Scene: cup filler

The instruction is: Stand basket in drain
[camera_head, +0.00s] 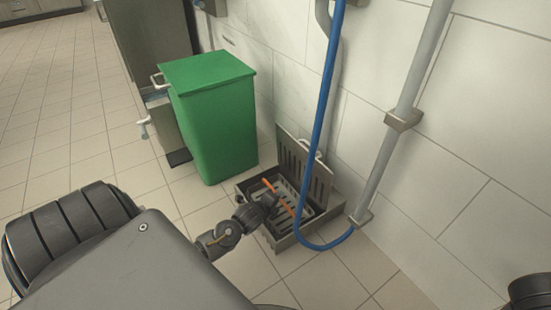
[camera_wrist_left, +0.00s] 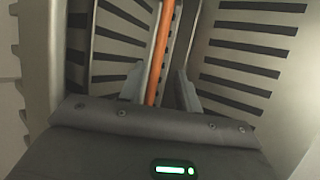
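The floor drain (camera_head: 284,243) is an open square metal frame beside the wall, with its slotted grate (camera_head: 305,165) standing tilted up at its back. A grey slotted basket (camera_head: 307,211) with an orange handle (camera_head: 268,184) is in the drain opening, partly hidden by my arm. Whether it stands fully level cannot be told. My left gripper (camera_head: 279,208) reaches down over the basket. In the left wrist view the orange handle (camera_wrist_left: 159,50) runs between my two fingers (camera_wrist_left: 160,88), which are apart, with a gap at the right finger. My right gripper is not visible.
A green bin (camera_head: 213,120) stands behind the drain to the left. A blue hose (camera_head: 322,130) hangs down and curves along the drain's right side. A grey pipe (camera_head: 408,100) runs down the tiled wall. Floor on the left is clear.

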